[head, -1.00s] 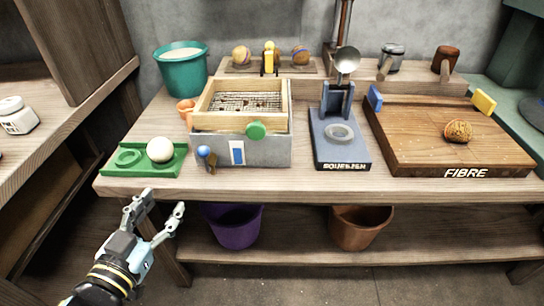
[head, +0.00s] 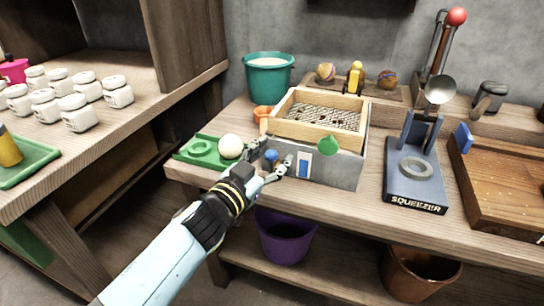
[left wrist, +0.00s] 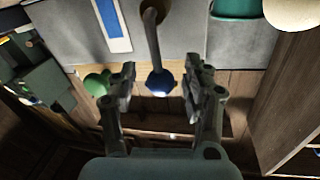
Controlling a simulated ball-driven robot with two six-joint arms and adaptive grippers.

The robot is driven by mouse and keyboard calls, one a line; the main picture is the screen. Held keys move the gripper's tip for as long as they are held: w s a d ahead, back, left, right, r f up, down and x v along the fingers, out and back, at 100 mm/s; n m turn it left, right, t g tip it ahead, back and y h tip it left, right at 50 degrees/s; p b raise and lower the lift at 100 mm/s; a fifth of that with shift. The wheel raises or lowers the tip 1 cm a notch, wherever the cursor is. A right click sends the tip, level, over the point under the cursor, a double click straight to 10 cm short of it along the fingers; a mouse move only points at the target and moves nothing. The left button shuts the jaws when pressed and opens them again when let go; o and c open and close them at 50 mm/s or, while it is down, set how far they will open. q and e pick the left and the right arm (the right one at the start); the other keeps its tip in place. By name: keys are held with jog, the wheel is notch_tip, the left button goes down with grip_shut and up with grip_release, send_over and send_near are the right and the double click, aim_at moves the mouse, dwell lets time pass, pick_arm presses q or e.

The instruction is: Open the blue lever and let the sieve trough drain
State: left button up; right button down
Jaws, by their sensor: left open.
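The sieve trough is a grey box (head: 340,170) with a wooden-framed sieve (head: 318,135) on top, on the bench. The blue lever's round knob (head: 271,155) is at the left end of its front; in the left wrist view the blue knob (left wrist: 160,84) hangs on a dark stem. My left gripper (head: 272,161) is open, with one finger on each side of the knob. The left wrist view shows gaps between the knob and both fingers of the gripper (left wrist: 160,76). A blue-and-white gauge strip (head: 305,165) is on the box front. My right gripper is out of view.
A green knob (head: 328,146) sticks out at the sieve's front. A green tray (head: 186,152) with a white ball (head: 231,146) stands left of the trough. The squeezer (head: 415,185) is to its right. A purple bucket (head: 285,236) stands below.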

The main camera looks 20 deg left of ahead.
pick_arm(q)
jog(key=shift+w, duration=0.2)
jog(key=shift+c, duration=0.3)
grip_shut()
jog(key=shift+f, duration=0.15)
